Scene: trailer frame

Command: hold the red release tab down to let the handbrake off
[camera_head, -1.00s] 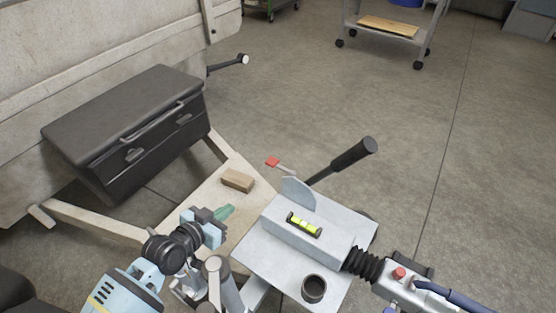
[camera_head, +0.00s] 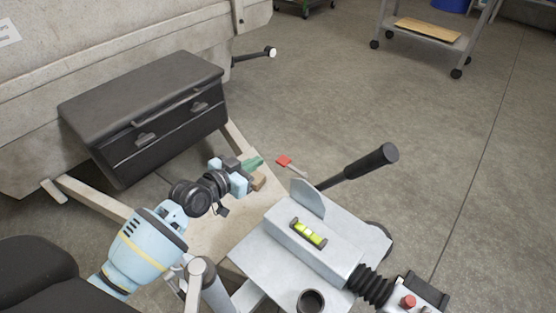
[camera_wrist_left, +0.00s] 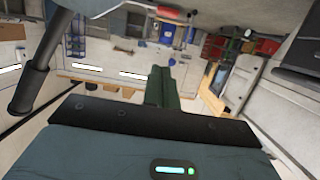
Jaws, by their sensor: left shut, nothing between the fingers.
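The red release tab (camera_head: 284,160) sits on a short pale stem beside the grey metal plate at the handbrake's base. The handbrake lever (camera_head: 358,168) has a black grip and slants up to the right. Its grip (camera_wrist_left: 35,88) also shows at the left of the left wrist view. My left gripper (camera_head: 256,162) is shut and empty. Its green fingertips point toward the red tab from the left, with a small visible gap. The shut fingers (camera_wrist_left: 161,86) show in the left wrist view, where I cannot make out the tab. My right gripper is not in view.
A wooden block (camera_head: 258,182) lies partly hidden by my left gripper. The grey coupling housing (camera_head: 325,238) carries a yellow-green level (camera_head: 308,233). A black toolbox (camera_head: 150,115) stands at left. A wheeled cart (camera_head: 425,35) is far back. Open floor lies beyond the lever.

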